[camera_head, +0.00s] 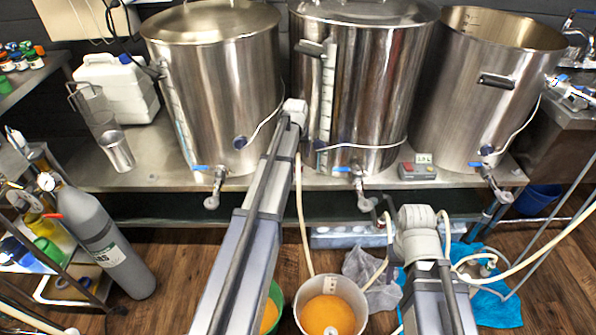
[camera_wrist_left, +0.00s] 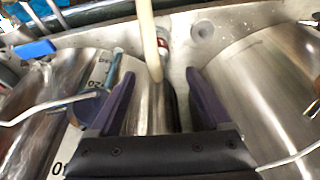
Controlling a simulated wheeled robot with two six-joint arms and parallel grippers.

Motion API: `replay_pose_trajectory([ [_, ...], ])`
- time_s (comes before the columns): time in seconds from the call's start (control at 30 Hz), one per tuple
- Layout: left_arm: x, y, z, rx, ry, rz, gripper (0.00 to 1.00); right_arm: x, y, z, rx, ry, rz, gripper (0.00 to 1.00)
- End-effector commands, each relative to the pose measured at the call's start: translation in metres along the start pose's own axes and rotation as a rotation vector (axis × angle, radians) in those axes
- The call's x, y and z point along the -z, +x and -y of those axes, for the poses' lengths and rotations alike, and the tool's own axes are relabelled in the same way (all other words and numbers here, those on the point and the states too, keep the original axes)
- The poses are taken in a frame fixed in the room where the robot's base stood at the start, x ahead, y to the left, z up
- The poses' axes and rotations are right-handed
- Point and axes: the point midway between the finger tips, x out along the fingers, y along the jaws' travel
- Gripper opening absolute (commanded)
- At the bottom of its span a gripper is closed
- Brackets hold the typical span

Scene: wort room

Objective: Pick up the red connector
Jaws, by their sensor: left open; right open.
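In the left wrist view, a pale hose (camera_wrist_left: 148,35) comes down between the fingers of my left gripper (camera_wrist_left: 158,75). Behind it is a small fitting with a red band (camera_wrist_left: 164,42), which may be the red connector; the hose partly covers it. My left gripper is open, its dark fingers apart on either side with nothing clamped. In the head view my left arm reaches up to the middle kettle, its wrist (camera_head: 295,110) in front of the kettle wall; its fingers are hidden there. My right gripper (camera_head: 412,218) is low at the right, above the floor, its fingers mostly hidden.
Three steel kettles (camera_head: 365,85) with taps stand on a steel bench (camera_head: 150,170). A grey box with a red button (camera_head: 417,172) sits between two of them. An orange-filled bucket (camera_head: 330,308), hoses and a blue cloth (camera_head: 490,300) lie below. A gas cylinder (camera_head: 100,240) stands left.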

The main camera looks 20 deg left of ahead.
Motion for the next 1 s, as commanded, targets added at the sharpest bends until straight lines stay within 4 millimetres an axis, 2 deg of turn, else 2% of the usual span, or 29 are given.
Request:
replay_pose_trajectory([
  [0.4, -0.002, 0.059, -0.001, 0.000, 0.001, 0.001, 0.82, 0.003, 0.056, 0.005, 0.000, 0.000, 0.000, 0.50],
  [0.77, -0.001, 0.066, -0.001, 0.000, 0.001, 0.001, 0.82, 0.004, 0.063, 0.006, 0.000, 0.000, 0.000, 0.50],
  [1.0, -0.003, 0.090, -0.002, 0.000, 0.001, 0.001, 0.82, 0.005, 0.086, 0.008, -0.002, -0.001, 0.000, 0.50],
])
